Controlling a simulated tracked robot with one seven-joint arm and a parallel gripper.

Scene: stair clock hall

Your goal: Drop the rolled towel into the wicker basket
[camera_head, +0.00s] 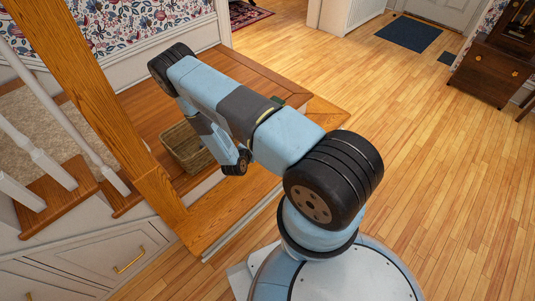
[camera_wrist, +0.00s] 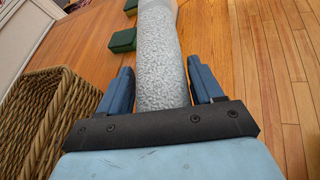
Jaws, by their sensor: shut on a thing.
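The rolled towel (camera_wrist: 158,50) is pale grey and speckled. In the wrist view it lies between the two blue fingers of my gripper (camera_wrist: 163,80), which is shut on it, and it reaches away past the fingertips. The wicker basket (camera_wrist: 45,125) is at the left of the wrist view, beside my gripper, with its rim close to the left finger. In the head view the basket (camera_head: 182,150) stands on the wooden landing, partly behind my arm. My gripper and the towel are hidden by my arm there.
Two dark green blocks (camera_wrist: 122,40) lie on the wood beyond the left finger. A wooden newel post (camera_head: 105,95) and white balusters (camera_head: 38,155) stand left of the basket. The wood floor (camera_head: 450,170) at the right is open, with a dark cabinet (camera_head: 492,70) and blue mat (camera_head: 409,34) farther off.

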